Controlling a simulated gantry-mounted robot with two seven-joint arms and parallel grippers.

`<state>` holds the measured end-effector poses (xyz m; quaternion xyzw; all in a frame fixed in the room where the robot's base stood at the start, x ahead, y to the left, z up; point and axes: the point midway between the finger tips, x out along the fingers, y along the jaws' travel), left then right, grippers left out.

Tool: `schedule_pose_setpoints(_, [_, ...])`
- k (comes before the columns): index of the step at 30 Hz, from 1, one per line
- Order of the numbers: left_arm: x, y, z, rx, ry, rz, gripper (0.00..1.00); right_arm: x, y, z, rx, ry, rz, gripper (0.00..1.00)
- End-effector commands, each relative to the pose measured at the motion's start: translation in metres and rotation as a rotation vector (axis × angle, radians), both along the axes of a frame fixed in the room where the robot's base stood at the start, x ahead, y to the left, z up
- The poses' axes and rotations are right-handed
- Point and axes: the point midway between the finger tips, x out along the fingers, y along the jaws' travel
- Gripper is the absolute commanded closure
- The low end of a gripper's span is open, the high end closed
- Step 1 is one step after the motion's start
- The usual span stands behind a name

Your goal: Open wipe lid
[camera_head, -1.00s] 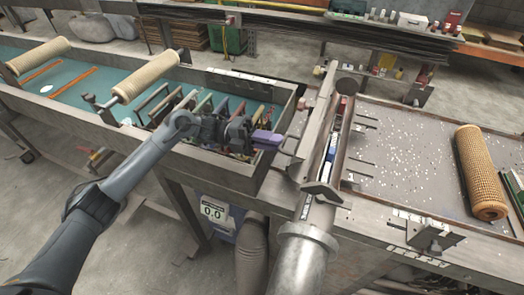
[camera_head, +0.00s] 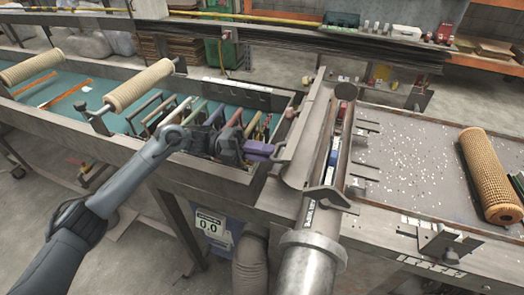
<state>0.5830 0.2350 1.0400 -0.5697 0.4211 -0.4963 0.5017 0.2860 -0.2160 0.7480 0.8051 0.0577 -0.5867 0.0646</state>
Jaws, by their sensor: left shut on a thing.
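A long narrow grey metal lid (camera_head: 306,135) lies along the left side of a slot in the middle of the bench, tilted. A small reddish handle (camera_head: 282,150) shows at its left edge. My left gripper (camera_head: 262,149) has a dark body and a purple end. It reaches in from the left over the trough and is shut at the handle; the exact contact is too small to see. The open slot (camera_head: 329,165) beside the lid shows blue and white parts inside. My right gripper is not in view.
A tan mesh tube (camera_head: 485,172) lies on the right tray (camera_head: 410,180), which holds scattered white bits. Several coloured-edged plates stand in the trough left of the lid, close under my left gripper. A tan roller (camera_head: 138,87) sits at left. A metal pipe (camera_head: 312,260) rises in front.

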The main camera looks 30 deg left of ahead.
Motion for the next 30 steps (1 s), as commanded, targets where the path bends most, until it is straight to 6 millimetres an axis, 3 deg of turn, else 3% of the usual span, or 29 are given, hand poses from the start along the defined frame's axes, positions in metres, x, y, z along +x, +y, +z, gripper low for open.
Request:
schedule_pose_setpoints(1, [-0.001,-0.004,-0.003,0.002,0.008,-0.007,1.00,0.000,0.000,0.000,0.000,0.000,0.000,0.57])
schedule_pose_setpoints(2, [-0.001,-0.004,-0.003,0.002,0.009,-0.007,0.84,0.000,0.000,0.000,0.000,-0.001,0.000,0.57])
schedule_pose_setpoints(6, [-0.001,-0.003,-0.002,0.000,0.006,-0.006,0.63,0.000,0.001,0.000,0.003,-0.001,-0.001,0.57])
schedule_pose_setpoints(19, [0.000,-0.002,0.006,0.000,0.002,-0.003,0.62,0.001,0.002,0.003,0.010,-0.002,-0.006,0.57])
schedule_pose_setpoints(26, [0.000,-0.003,0.040,-0.001,-0.003,-0.006,0.62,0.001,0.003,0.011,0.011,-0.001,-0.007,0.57])
schedule_pose_setpoints(30, [-0.005,-0.028,0.057,-0.004,-0.002,-0.011,0.62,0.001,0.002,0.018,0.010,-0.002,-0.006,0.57])
